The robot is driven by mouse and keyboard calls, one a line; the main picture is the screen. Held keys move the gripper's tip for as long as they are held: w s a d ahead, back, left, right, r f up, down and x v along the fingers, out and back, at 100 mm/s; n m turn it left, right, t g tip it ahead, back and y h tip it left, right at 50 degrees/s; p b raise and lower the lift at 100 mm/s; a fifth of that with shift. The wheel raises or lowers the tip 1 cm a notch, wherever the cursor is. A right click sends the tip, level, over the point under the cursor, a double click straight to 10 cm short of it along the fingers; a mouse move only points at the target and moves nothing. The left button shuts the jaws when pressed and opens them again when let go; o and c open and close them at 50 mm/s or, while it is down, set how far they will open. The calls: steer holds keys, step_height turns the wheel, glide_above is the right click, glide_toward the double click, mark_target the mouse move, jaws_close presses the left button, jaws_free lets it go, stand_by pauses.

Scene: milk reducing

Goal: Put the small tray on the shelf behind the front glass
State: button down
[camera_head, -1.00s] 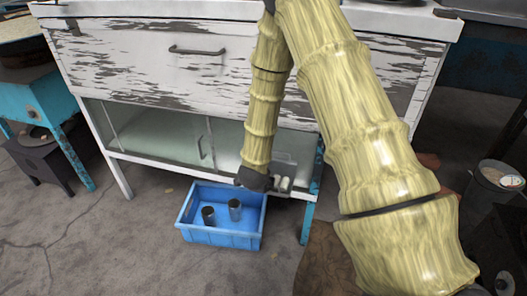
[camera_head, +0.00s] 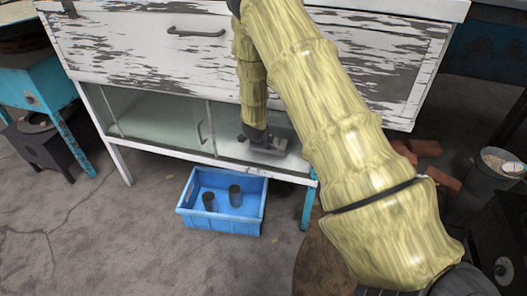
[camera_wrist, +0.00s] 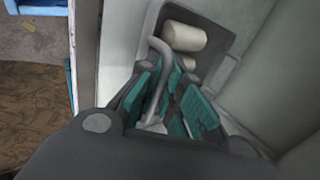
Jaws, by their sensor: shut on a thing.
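The small grey tray (camera_head: 281,150) is inside the right part of the low shelf (camera_head: 295,165), seen past the cabinet's front rail. In the wrist view the tray (camera_wrist: 226,36) carries whitish cylindrical things (camera_wrist: 184,38), partly hidden by my gripper. My gripper (camera_head: 258,140) is at the tray's left side in the head view. In the wrist view my gripper's teal fingers (camera_wrist: 165,108) are shut on the tray's curved grey handle (camera_wrist: 158,58). The front glass (camera_head: 165,122) with its upright handle covers the left part. Whether the tray touches the shelf floor is unclear.
A blue crate (camera_head: 183,211) with two dark cups stands on the floor in front of the cabinet. The peeling white drawer front (camera_head: 130,60) is above the shelf. A metal bucket (camera_head: 494,186) and bricks (camera_head: 428,148) are at the right.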

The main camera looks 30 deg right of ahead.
steer(key=shift+f+b, duration=0.45)
steer(key=shift+f, duration=1.3)
steer(key=c, duration=1.6)
jaws_free()
steer(key=shift+a, duration=0.1)
steer(key=shift+o, duration=0.2)
